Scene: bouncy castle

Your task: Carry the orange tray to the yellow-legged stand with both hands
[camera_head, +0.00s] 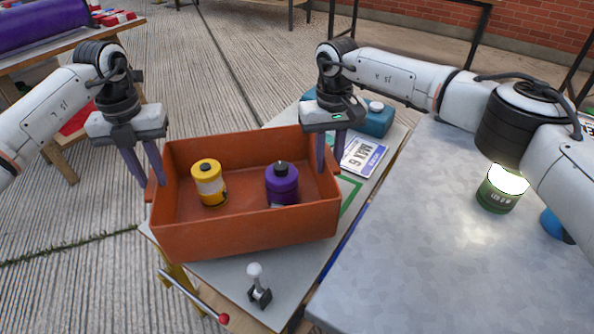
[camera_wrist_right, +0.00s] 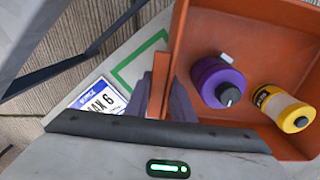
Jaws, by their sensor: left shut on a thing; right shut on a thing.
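The orange tray (camera_head: 250,238) is over the pale top of the yellow-legged stand (camera_head: 225,277); whether it touches the top I cannot tell. A yellow canister (camera_head: 209,185) and a purple canister (camera_head: 282,186) stand inside it. My left gripper (camera_head: 146,168) is shut on the tray's left end. My right gripper (camera_head: 331,155) is shut on the right end handle. In the right wrist view its fingers (camera_wrist_right: 165,95) pinch the orange handle (camera_wrist_right: 160,80). A green outline (camera_head: 350,195) on the stand top is partly hidden by the tray.
A joystick (camera_head: 258,288) and a red-knobbed lever (camera_head: 200,298) are at the stand's front. A grey table (camera_head: 430,250) on the right holds a green canister (camera_head: 497,192).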

